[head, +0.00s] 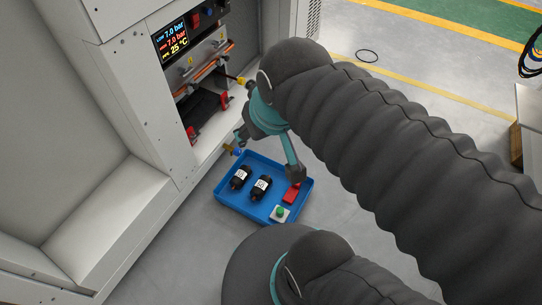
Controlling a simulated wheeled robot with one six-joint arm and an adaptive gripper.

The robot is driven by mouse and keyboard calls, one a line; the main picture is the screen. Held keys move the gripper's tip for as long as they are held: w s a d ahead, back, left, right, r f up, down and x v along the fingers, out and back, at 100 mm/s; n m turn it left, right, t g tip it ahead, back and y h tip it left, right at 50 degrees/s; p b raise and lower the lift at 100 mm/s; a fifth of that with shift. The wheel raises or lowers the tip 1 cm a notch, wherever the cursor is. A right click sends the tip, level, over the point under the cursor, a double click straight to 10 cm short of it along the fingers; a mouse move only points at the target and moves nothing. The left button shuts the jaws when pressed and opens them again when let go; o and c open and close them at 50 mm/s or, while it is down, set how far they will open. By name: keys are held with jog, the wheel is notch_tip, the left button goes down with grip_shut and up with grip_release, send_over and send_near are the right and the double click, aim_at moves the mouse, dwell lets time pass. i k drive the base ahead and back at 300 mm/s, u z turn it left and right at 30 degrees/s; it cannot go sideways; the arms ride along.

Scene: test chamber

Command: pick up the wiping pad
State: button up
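The likely wiping pad is a small white square piece with a green knob (281,212), lying in the front right corner of a blue tray (241,207) on the floor. A red block (292,193) lies just behind it in the tray; I cannot tell for certain which of the two is the pad. My gripper (268,156), teal and dark grey, is above the back of the tray. Its fingers are spread wide apart and nothing shows between them. One fingertip appears over the tray near the red block; its height is unclear.
Two black cylinders with white labels, one on the left (240,178) and one on the right (261,187), lie in the tray. A grey test chamber (136,110) stands at left, its open bay holding red-handled fittings (193,134). Bare floor lies right of the tray.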

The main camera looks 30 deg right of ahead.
aim_at(279, 215)
jog(key=z, duration=0.05)
jog(key=k, duration=0.5)
jog(key=z, duration=2.55)
jog(key=k, duration=1.25)
jog(key=u, duration=1.3)
jog(key=i, duration=0.55)
